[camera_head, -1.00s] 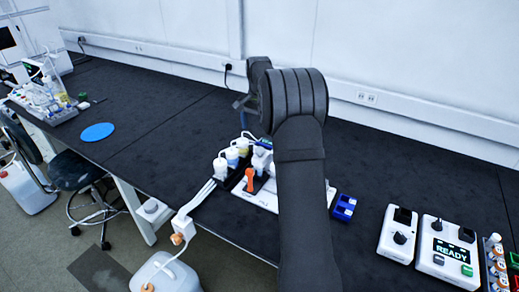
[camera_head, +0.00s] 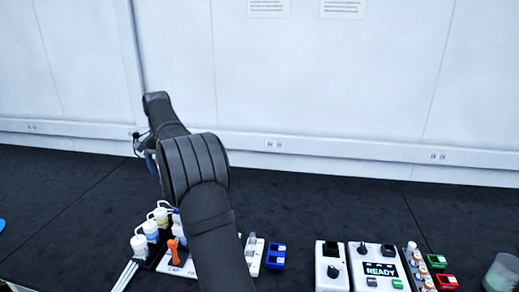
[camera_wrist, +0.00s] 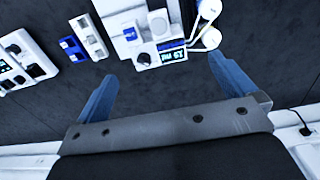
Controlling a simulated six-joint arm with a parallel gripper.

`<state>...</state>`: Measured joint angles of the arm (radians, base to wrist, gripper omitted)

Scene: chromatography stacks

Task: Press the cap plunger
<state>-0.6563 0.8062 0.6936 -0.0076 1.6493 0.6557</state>
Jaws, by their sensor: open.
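An orange upright handle (camera_head: 176,252), which may be the cap plunger, stands on a white plate with a label that seems to read "CAP" (camera_head: 176,268). My arm covers part of this station in the head view. In the wrist view, a white unit with a small lit display (camera_wrist: 172,56) and a dark round knob (camera_wrist: 143,59) lies beyond my fingertips. I cannot make out the orange handle there. My gripper (camera_wrist: 162,68) is open and empty, its two blue fingers apart, above the dark bench. In the head view it is mostly hidden behind my arm.
White-capped bottles (camera_head: 150,230) with tubing stand left of the handle. A blue block (camera_head: 275,256) sits right of the plate. Farther right are a knob box (camera_head: 332,268), a box reading "READY" (camera_head: 378,269) and a vial rack (camera_head: 412,258). The rear bench is clear.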

